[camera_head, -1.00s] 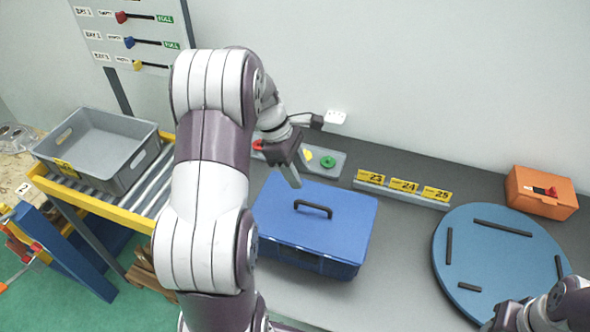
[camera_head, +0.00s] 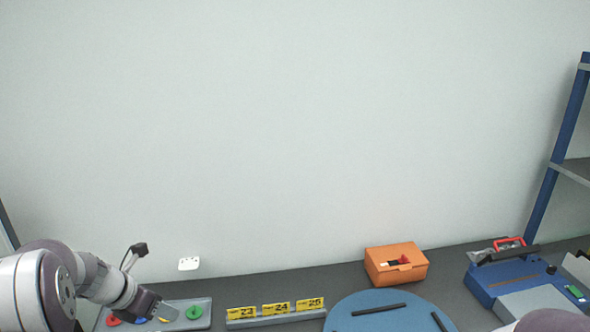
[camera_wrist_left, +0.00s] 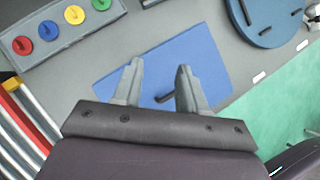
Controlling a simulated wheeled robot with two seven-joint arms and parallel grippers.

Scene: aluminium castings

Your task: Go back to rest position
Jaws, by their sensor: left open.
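My left gripper (camera_head: 168,311) is in the lower left of the head view, in front of the button panel. In the left wrist view the left gripper (camera_wrist_left: 158,68) is open, with nothing between its two grey fingers. The gripper looks apart from the box. The box is out of the head view now. My right gripper is not in view; only a rounded piece of my right arm shows at the bottom right.
The button panel (camera_head: 197,323) has several coloured knobs. A yellow number rack (camera_head: 275,319), an orange box (camera_head: 396,264) and a blue disc (camera_head: 390,318) with dark bars stand along the bench. A blue device (camera_head: 481,285) and shelf (camera_head: 560,150) are at right.

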